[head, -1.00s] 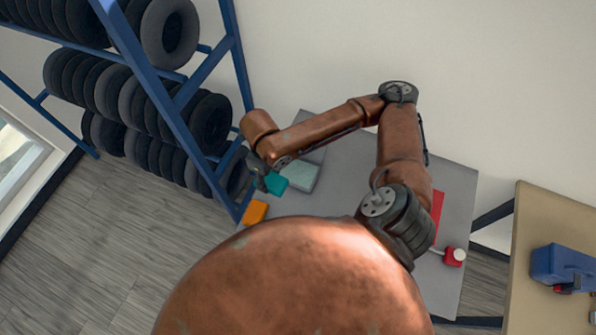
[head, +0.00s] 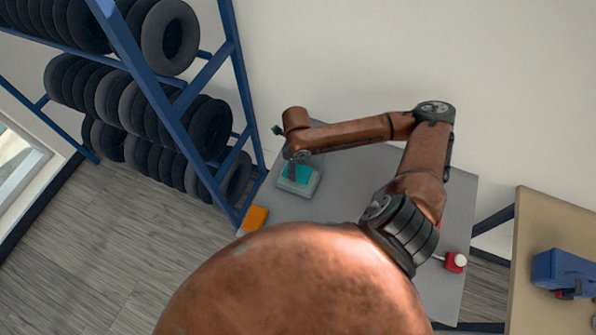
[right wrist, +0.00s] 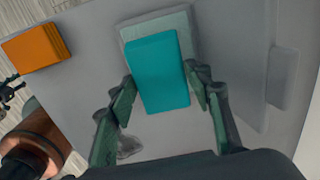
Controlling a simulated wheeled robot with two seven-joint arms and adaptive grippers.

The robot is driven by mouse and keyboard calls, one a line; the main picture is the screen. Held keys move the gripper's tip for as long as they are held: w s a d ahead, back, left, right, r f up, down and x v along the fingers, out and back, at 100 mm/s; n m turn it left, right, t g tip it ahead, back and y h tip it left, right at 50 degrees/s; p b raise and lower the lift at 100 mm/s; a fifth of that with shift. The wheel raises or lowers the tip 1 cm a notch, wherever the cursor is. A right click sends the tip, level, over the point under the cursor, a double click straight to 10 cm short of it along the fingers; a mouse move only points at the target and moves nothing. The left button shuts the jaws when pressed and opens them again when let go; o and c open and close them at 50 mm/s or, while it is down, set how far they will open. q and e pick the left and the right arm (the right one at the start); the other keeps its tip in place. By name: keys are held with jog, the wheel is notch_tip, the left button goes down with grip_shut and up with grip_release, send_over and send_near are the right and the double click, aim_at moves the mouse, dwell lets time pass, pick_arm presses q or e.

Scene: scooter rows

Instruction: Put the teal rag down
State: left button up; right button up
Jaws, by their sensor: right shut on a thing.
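The teal rag (head: 302,174) is a folded block in my right gripper (head: 293,172). In the right wrist view, the teal rag (right wrist: 158,75) lies between the two fingers of my right gripper (right wrist: 160,82), which close on its sides. The rag is over a pale grey-green flat pad (head: 297,191), which shows behind it in the wrist view (right wrist: 182,22). I cannot tell whether the rag touches the pad.
An orange block (head: 253,218) sits at the left edge of the grey table (head: 350,190). A red thing with a white knob (head: 455,262) is at its right. A blue tyre rack (head: 170,100) stands close on the left. The table's middle looks clear.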

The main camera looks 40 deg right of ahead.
aim_at(298, 169)
jog(key=f, duration=0.4)
jog(key=shift+d, duration=0.35)
jog(key=shift+r, duration=0.1)
jog(key=o, duration=1)
jog(key=shift+o, duration=0.2)
notch_tip(298, 169, up, 12)
jog(key=shift+p, duration=0.45)
